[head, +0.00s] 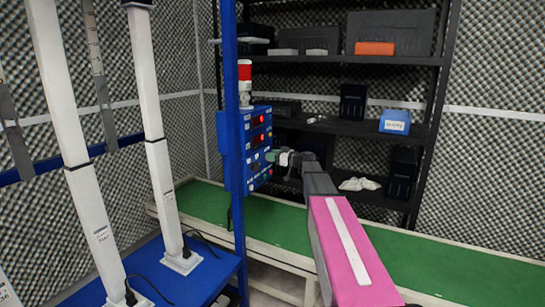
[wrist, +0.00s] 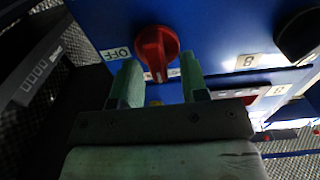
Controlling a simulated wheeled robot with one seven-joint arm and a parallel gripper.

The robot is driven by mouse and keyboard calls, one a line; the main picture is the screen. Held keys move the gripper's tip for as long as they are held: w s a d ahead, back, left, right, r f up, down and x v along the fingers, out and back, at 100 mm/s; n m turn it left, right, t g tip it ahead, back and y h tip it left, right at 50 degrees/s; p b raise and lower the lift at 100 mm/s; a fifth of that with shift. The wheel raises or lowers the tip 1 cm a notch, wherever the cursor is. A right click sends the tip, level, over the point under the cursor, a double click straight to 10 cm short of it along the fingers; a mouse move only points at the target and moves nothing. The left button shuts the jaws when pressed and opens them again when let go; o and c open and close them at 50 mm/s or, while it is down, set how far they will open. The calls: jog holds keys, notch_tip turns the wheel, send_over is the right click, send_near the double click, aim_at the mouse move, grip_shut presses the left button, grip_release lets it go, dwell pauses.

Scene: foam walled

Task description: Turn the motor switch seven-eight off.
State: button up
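A red rotary switch knob (wrist: 156,48) sits on the blue control panel in the wrist view, with an OFF label (wrist: 117,53) to its left. My gripper (wrist: 160,66) is open, its two green fingers apart. The knob's lower end shows between the fingertips, with gaps on both sides; I see no clear contact. In the head view my gripper (head: 276,157) is at the lower front of the blue control box (head: 232,150), and the switch there is hidden or too small to make out. No label reading seven-eight is legible.
A black knob (wrist: 298,36) is to the right on the panel. The box has lit red displays (head: 258,120) and a red-and-white lamp (head: 245,82) on top. A blue post (head: 231,60) stands beside it. A green bench top (head: 290,218) and black shelves (head: 345,128) are behind.

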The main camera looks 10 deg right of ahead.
grip_shut()
jog(key=shift+m, duration=0.4)
jog(key=shift+w+d+f+m, duration=0.15)
jog(key=shift+w+f+m, duration=0.1)
jog(key=shift+m, duration=2.6)
jog(key=shift+w+d+f+m, duration=0.2)
jog(key=shift+f+m, duration=0.1)
jog(key=shift+m, duration=2.6)
jog(key=shift+w+d+f+m, duration=0.1)
jog(key=shift+w+f+m, duration=0.15)
jog(key=shift+m, duration=2.6)
jog(key=shift+o, duration=0.3)
grip_release()
